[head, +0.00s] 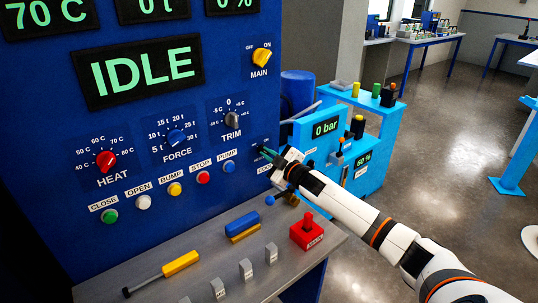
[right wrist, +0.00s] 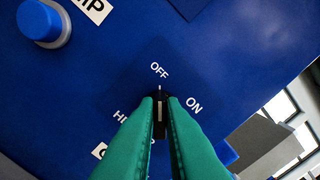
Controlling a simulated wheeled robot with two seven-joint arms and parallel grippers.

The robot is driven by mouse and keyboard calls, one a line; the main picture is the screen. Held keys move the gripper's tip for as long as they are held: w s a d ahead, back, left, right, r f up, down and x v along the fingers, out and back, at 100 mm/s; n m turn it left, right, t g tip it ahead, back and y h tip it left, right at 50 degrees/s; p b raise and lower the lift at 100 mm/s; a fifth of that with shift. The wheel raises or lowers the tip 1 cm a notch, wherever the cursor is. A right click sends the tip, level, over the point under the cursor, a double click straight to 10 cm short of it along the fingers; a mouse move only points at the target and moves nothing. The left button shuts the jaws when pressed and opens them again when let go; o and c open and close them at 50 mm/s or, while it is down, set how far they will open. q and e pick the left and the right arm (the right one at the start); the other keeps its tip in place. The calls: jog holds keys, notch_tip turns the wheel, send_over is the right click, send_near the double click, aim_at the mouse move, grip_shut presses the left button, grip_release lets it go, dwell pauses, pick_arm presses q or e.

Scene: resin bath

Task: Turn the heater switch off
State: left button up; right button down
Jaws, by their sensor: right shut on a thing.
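The heater switch (right wrist: 160,116) is a small black knob with a white line on the blue panel (right wrist: 240,60). In the right wrist view its line points up toward the OFF label (right wrist: 159,70); the ON label (right wrist: 194,105) is to its right. A label starting "HE" below is partly covered by my fingers. My right gripper (right wrist: 160,125) has green fingers shut on the knob from both sides. In the head view my right gripper (head: 266,153) reaches the panel's right edge and hides the switch. My left gripper is not in view.
Left of my right gripper are the blue PUMP button (head: 229,167) and other buttons. The yellow MAIN switch (head: 262,58) is above. The display (head: 140,72) reads IDLE. A red block (head: 307,232) stands on the grey shelf below; a light blue unit (head: 318,135) is close by on the right.

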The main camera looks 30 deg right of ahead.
jog(key=shift+f, duration=0.1)
dwell(0.4)
jog(key=c, duration=1.5)
grip_release()
jog(key=shift+s, duration=0.1)
jog(key=shift+s+d+b, duration=0.15)
jog(key=shift+s+b, duration=0.15)
jog(key=shift+s, duration=1.7)
jog(key=shift+s+d+b, duration=0.15)
jog(key=shift+s+b, duration=0.15)
jog(key=shift+s, duration=1.65)
jog(key=shift+s+d+b, duration=0.15)
jog(key=shift+s+b, duration=0.15)
jog(key=shift+s, duration=1.7)
